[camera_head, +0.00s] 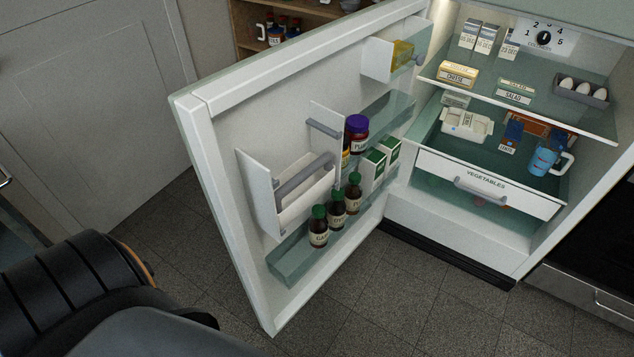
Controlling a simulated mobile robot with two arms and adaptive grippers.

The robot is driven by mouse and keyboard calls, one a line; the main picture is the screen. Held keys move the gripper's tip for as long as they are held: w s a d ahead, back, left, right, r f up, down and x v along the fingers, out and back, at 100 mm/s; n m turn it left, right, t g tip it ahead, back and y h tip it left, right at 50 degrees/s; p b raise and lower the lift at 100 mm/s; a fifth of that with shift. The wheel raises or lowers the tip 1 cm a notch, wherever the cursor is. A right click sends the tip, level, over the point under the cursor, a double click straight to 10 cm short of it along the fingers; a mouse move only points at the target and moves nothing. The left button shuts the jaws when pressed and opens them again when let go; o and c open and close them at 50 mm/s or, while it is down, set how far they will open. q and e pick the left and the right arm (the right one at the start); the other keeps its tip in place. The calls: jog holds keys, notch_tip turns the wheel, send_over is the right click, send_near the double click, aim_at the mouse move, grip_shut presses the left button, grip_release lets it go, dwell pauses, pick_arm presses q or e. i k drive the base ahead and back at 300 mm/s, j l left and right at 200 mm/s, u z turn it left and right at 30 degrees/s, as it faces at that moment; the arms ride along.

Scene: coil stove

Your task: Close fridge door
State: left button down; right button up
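The fridge door (222,160) stands wide open, swung out to the left of the fridge, with its inner side facing me. Its shelves hold dark bottles with green caps (337,210), a purple-lidded jar (356,134) and green-white cartons (375,164). The open fridge (520,245) is at the right, with filled shelves and a vegetable drawer (487,184). A dark part of my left arm is at the lower left, apart from the door in the picture. Neither gripper is in view.
A grey-tiled floor (370,310) lies clear in front of the fridge. A grey panelled door (85,110) is at the left, and a wooden shelf (247,28) with jars stands behind the fridge door. A dark appliance with a metal drawer (585,292) is at the right edge.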

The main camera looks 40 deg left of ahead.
aim_at(242, 125)
jog(key=k+j+z, duration=0.15)
jog(key=j, duration=0.3)
jog(key=k+j+z, duration=0.1)
jog(key=j, duration=0.3)
jog(key=k+j+z, duration=0.15)
jog(key=j, duration=0.25)
jog(key=k+j+z, duration=0.15)
jog(key=j, duration=0.25)
jog(key=i+j+z, duration=0.15)
jog(key=j, duration=0.55)
jog(key=i+j+z, duration=0.1)
jog(key=j, duration=0.55)
jog(key=i+j+z, duration=0.15)
jog(key=j, duration=0.6)
jog(key=k+l, duration=0.05)
